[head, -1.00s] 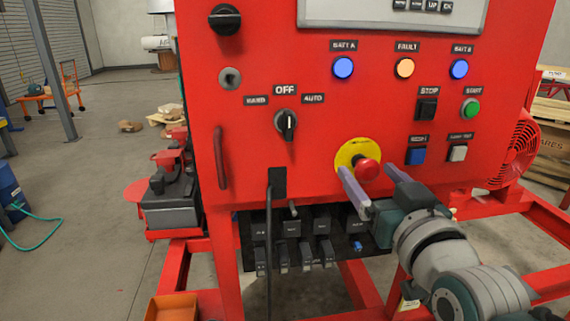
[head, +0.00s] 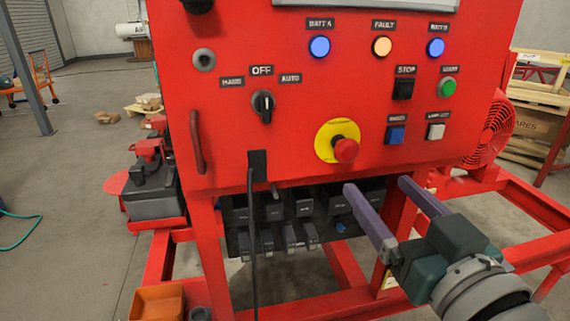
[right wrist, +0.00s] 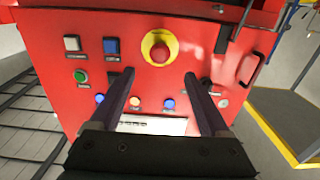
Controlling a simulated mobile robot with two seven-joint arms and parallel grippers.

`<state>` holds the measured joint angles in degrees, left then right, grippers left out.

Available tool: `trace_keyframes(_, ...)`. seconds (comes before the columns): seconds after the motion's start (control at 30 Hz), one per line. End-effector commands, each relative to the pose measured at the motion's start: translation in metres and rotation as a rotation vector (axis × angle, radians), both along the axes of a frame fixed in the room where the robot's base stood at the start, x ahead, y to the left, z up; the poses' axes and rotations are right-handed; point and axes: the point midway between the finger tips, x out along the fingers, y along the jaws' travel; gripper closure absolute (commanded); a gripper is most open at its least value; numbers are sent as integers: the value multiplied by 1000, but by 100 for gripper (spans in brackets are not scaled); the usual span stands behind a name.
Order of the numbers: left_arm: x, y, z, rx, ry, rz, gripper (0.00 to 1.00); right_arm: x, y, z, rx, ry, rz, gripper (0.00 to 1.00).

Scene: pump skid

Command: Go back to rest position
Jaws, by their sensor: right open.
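My right gripper (head: 378,204) is in the lower right of the head view, in front of the red control panel (head: 230,120). Its two long purple-grey fingers are spread apart with nothing between them. They are below and to the right of the red emergency stop button (head: 346,149) on its yellow plate and appear clear of it. In the right wrist view the open fingers (right wrist: 158,78) point toward the panel, which appears upside down, with the stop button (right wrist: 159,53) beyond the gap. My left gripper is not seen.
The panel carries a selector switch (head: 263,106), lit blue and amber lamps, and a handle (head: 197,142). A black cable (head: 252,240) hangs below it. Red frame rails (head: 540,206) run at right. An orange bin (head: 157,303) sits low left; open floor lies left.

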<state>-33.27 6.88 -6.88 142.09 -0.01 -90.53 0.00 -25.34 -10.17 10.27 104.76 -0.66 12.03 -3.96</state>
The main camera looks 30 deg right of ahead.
Motion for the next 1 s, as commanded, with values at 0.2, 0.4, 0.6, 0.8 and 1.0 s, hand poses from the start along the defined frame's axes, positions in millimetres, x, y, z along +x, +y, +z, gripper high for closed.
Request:
trace_keyframes(0.2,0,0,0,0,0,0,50,0,0,0,0,0,0,20)
trace_keyframes(0.4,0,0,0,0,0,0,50,0,0,0,0,0,0,20)
trace_keyframes(0.6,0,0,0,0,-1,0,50,2,7,-9,13,95,40,20)
trace_keyframes(0.8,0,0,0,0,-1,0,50,-14,35,-41,43,444,162,20)
trace_keyframes(1.0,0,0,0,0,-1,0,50,-70,61,-67,47,840,262,20)
